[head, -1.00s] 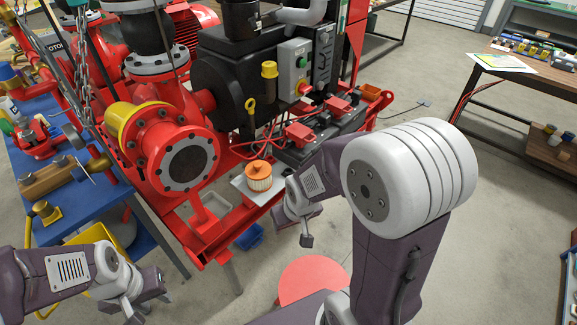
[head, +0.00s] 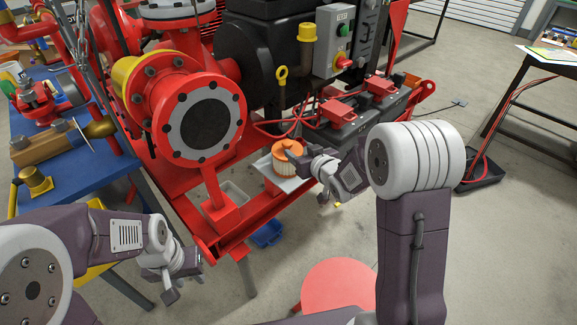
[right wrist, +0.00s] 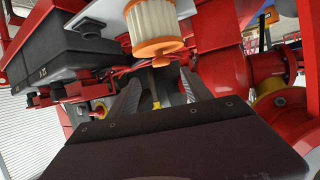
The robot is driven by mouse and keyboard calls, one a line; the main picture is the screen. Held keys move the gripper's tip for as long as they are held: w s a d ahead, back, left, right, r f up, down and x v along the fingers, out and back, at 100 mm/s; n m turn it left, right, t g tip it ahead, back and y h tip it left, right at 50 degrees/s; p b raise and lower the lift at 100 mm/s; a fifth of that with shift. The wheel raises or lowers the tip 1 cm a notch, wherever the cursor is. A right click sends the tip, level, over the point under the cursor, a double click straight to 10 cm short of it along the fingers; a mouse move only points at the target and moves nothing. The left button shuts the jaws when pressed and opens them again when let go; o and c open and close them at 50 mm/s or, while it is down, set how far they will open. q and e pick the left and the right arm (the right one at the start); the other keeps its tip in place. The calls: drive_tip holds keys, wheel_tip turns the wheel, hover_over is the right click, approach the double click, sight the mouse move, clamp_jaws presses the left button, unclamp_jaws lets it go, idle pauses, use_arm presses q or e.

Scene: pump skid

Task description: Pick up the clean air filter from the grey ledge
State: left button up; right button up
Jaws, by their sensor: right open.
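The clean air filter (head: 284,166), with an orange top and pale pleated sides, stands on the grey ledge (head: 290,184) at the front of the red skid. My right gripper (head: 310,176) is open and empty beside the filter, on its right; one finger overlaps the filter's edge in the head view. I cannot tell whether they touch. In the right wrist view the filter (right wrist: 152,22) shows upside down at the top, beyond the open fingers (right wrist: 160,92). My left gripper (head: 183,282) hangs at lower left, away from the filter; its jaw opening is unclear.
A red pump flange (head: 200,122) rises left of the filter, and black batteries with red caps (head: 350,118) lie behind right. A blue bin (head: 267,234) sits below the ledge. A red round stool (head: 340,287) stands in front.

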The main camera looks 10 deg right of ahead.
sight(288, 143)
drive_tip(key=b+x, duration=0.1)
drive_tip(key=x, duration=0.8)
drive_tip(key=shift+a, duration=0.15)
drive_tip(key=shift+s+r, duration=0.1)
drive_tip(key=shift+c, duration=0.9)
clamp_jaws()
